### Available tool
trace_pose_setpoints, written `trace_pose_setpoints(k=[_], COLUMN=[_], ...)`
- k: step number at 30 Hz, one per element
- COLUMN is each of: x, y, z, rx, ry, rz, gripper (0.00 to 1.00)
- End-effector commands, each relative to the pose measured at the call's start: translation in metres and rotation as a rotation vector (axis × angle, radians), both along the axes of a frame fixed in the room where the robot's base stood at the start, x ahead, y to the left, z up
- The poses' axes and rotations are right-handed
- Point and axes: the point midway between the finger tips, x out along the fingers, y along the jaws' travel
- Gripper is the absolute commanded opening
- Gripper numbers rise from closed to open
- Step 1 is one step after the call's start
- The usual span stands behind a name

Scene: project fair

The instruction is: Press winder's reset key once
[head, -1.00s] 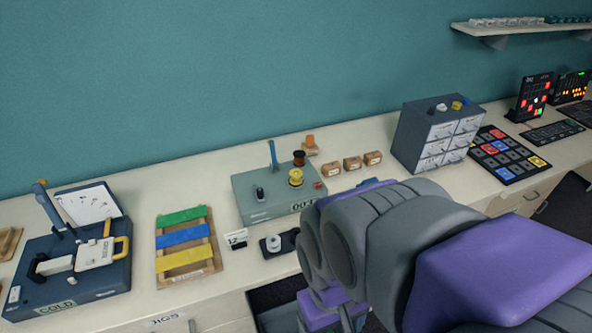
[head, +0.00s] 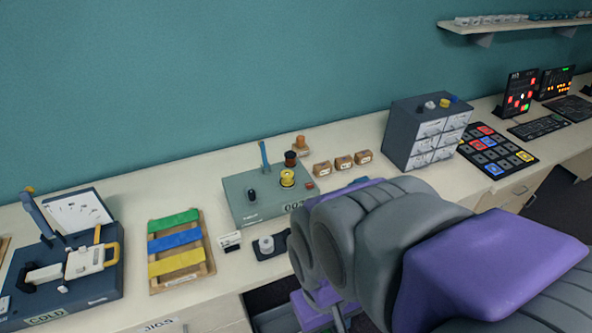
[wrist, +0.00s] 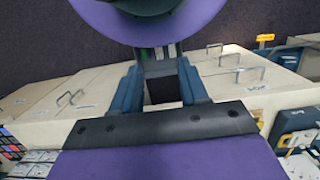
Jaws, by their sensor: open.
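The winder (head: 240,206) is a grey-green box on the bench in the head view. It carries a blue lever (head: 264,157), a black knob (head: 252,195), a yellow spool (head: 287,177) and a dark spool behind it. A small red key (head: 310,185) sits at its right end; it looks like the reset key, but its label is too small to read. A number plate is on its front. My gripper (wrist: 160,92) is open in the wrist view, with nothing seen between its fingers. My arm fills the lower right of the head view, its gripper hidden there.
A blue COLD machine (head: 65,270) and a rack of coloured strips (head: 208,262) stand left. A small black stand (head: 270,253) is in front of the winder. Small brown boxes (head: 343,163) and a grey drawer cabinet (head: 400,140) stand right. Bench drawers (wrist: 110,88) show in the wrist view.

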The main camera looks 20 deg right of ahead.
Motion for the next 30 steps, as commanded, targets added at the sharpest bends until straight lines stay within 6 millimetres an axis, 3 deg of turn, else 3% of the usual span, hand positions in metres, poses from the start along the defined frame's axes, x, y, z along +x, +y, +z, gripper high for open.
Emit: trace_pose_setpoints(k=[13, 30], x=[0.0, 0.0], y=[0.0, 0.0], z=[0.0, 0.0], rx=[0.0, 0.0], ry=[0.0, 0.0], rz=[0.0, 0.0], gripper=[0.0, 0.0])
